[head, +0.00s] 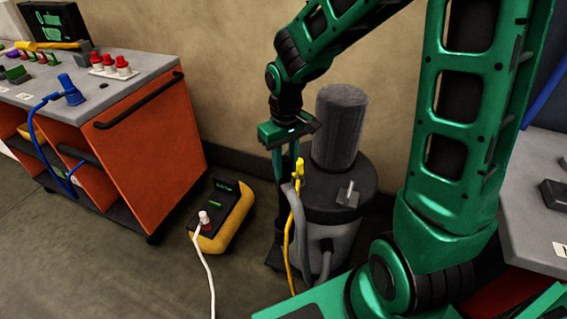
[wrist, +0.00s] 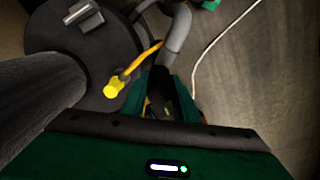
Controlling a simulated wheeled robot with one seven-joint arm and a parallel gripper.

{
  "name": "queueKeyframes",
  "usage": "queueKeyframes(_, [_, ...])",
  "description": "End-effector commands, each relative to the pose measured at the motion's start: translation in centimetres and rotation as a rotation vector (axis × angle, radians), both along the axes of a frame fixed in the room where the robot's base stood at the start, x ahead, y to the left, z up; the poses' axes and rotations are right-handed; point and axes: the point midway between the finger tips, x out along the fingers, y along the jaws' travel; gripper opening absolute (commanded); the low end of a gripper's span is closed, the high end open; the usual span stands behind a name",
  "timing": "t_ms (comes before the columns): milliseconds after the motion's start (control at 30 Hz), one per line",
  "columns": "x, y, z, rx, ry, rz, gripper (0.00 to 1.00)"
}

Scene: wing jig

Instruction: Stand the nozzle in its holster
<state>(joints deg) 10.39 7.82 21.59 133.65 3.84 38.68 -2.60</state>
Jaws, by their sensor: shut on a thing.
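My gripper (head: 285,168) points down at the left side of the shop vacuum, with its fingers shut on the dark nozzle. In the wrist view the nozzle (wrist: 161,82) sits between the two green fingers, and the grey hose (wrist: 179,32) runs from it. In the head view the hose (head: 298,200) hangs down beside the vacuum (head: 345,200). A dark upright part (head: 277,250), perhaps the holster, stands low at the vacuum's left side below my gripper. I cannot tell whether the nozzle's lower end is inside it.
A yellow plug (head: 299,167) and its cable hang close to the right of my fingers. A yellow-and-black box (head: 222,215) with a white cable is on the floor to the left. An orange cart (head: 155,145) stands farther left. The wall is close behind.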

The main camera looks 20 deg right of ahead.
Motion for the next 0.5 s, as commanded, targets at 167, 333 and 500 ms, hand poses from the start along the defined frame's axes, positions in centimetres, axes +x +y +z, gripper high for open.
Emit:
queueKeyframes(167, [0.0, 0.0, -0.6, 0.000, 0.000, 0.000, 0.00])
queueKeyframes(333, [0.0, 0.0, -1.2, 0.000, 0.002, 0.000, 0.00])
queueKeyframes(500, [0.0, 0.0, -1.8, 0.000, 0.000, 0.000, 0.00])
